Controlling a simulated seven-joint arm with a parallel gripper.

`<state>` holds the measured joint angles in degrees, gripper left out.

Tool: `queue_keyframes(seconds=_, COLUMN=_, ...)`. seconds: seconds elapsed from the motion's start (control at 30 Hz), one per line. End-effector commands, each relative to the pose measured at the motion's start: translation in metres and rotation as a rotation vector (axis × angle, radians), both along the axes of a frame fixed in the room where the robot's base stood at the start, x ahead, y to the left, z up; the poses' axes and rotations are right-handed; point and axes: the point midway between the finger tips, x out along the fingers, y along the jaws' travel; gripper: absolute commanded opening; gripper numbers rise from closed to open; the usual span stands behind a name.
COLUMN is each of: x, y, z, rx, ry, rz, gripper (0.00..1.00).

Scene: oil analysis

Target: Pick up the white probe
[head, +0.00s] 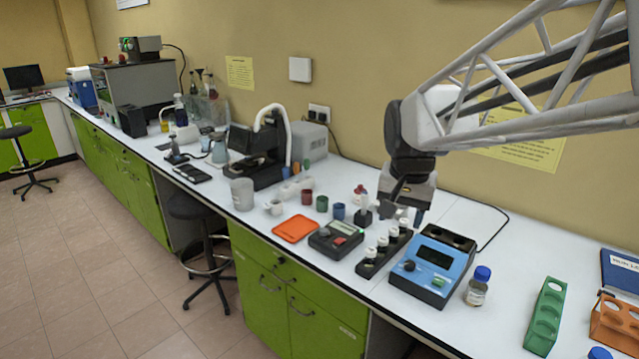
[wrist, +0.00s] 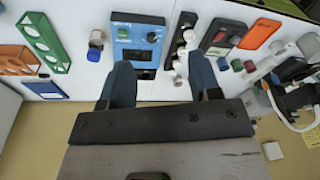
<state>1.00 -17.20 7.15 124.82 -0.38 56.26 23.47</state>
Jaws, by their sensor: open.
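A slim white upright piece (head: 364,203) stands in a small dark holder on the white bench, just left of my gripper in the head view. It may be the white probe; it is too small to be sure. In the wrist view, small white shapes (wrist: 181,66) show between my fingers, nearer the right one. I cannot tell which is the probe. My gripper (head: 402,212) points down above the bench, behind the rack of white-capped bottles. In the wrist view my gripper (wrist: 163,82) has its fingers wide apart, with nothing held between them.
A black rack (head: 368,268) with several white-capped bottles and a blue instrument (head: 436,262) stand in front of my gripper. A blue-capped bottle (head: 477,287) and a green rack (head: 545,318) are to the right. An orange mat (head: 295,229) and grey meter (head: 336,241) lie left.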

Motion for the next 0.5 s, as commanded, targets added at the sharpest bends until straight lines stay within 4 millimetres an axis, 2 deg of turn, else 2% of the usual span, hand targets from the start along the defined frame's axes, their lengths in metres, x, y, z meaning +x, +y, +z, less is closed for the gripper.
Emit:
queue_keyframes(seconds=0.03, x=0.015, y=-0.001, z=0.0, rx=0.003, ry=0.007, rz=-0.023, gripper=0.57)
queue_keyframes(seconds=0.5, x=0.14, y=-0.006, z=-0.009, rx=0.035, ry=0.047, rz=-0.249, gripper=0.57)
